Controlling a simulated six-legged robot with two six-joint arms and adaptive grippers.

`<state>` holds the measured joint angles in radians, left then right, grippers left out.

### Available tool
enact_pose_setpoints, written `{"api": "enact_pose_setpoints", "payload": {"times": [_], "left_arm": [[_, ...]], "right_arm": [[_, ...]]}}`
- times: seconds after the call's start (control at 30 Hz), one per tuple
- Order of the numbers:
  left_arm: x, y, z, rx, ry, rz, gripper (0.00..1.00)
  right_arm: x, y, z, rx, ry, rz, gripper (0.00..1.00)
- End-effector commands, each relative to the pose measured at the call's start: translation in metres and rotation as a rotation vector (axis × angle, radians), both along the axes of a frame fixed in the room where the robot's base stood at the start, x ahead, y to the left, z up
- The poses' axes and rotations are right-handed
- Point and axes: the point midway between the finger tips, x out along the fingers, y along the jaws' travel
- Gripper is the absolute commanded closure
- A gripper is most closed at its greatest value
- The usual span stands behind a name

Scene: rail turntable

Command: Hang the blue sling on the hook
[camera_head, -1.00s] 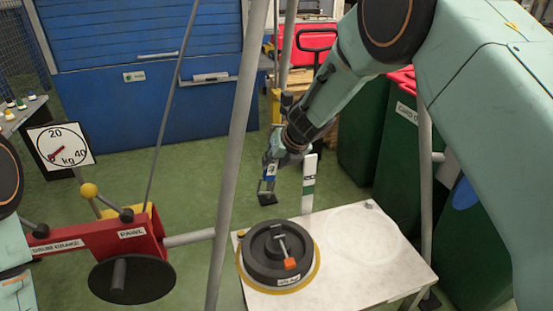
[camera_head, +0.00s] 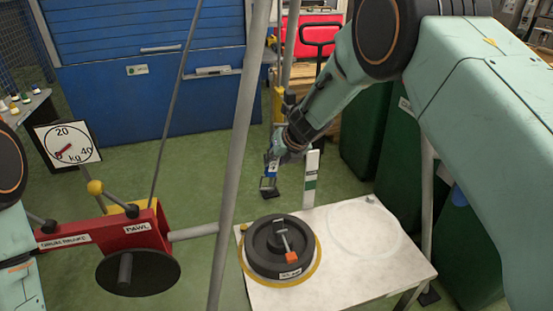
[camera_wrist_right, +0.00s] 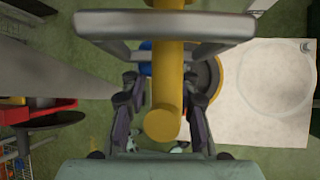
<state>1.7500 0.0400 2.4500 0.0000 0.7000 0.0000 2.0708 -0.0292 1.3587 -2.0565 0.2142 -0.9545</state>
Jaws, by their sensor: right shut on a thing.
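My right gripper (camera_head: 273,162) is small in the head view, pointing down behind the grey tripod leg, above the floor at the back of the white table. A small blue piece, apparently the blue sling (camera_head: 271,169), shows at its fingers, with a grey frame-like part below. In the right wrist view, blue (camera_wrist_right: 146,58) shows between the dark fingers, partly hidden by a thick yellow bar (camera_wrist_right: 165,85) with a grey crosspiece (camera_wrist_right: 100,24). I cannot tell for sure whether this yellow bar is the hook. My left gripper is out of view; only part of my left arm shows.
The white table (camera_head: 390,270) carries a black round turntable (camera_head: 262,262) with an orange-tipped handle. A red winch frame (camera_head: 95,237) with a black drum and a kg dial (camera_head: 68,147) stands left. A white-and-green post (camera_head: 311,175) stands near the gripper. Green bins are behind at right.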

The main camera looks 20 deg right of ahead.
Motion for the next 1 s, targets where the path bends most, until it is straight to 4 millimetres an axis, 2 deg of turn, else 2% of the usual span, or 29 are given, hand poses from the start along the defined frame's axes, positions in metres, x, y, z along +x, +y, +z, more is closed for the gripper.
{"api": "enact_pose_setpoints", "payload": {"times": [0.1, 0.13, 0.43, 0.77, 0.9, 1.0], "left_arm": [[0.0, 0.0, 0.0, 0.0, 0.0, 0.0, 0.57], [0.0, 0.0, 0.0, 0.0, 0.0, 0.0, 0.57], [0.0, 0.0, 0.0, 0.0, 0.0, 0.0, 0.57], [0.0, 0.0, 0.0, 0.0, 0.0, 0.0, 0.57], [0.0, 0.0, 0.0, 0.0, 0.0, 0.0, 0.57], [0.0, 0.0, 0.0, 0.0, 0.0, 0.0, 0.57]], "right_arm": [[0.0, 0.0, 0.001, 0.0, -0.002, 0.0, 1.0], [0.0, 0.0, 0.001, 0.0, -0.002, 0.0, 0.69], [0.0, 0.0, 0.001, 0.0, -0.001, 0.0, 0.44], [-0.001, 0.0, 0.002, 0.0, 0.001, 0.0, 0.44], [-0.008, -0.003, 0.012, 0.001, 0.0, -0.001, 0.44], [-0.014, -0.004, 0.01, 0.004, 0.001, -0.001, 0.44]]}}
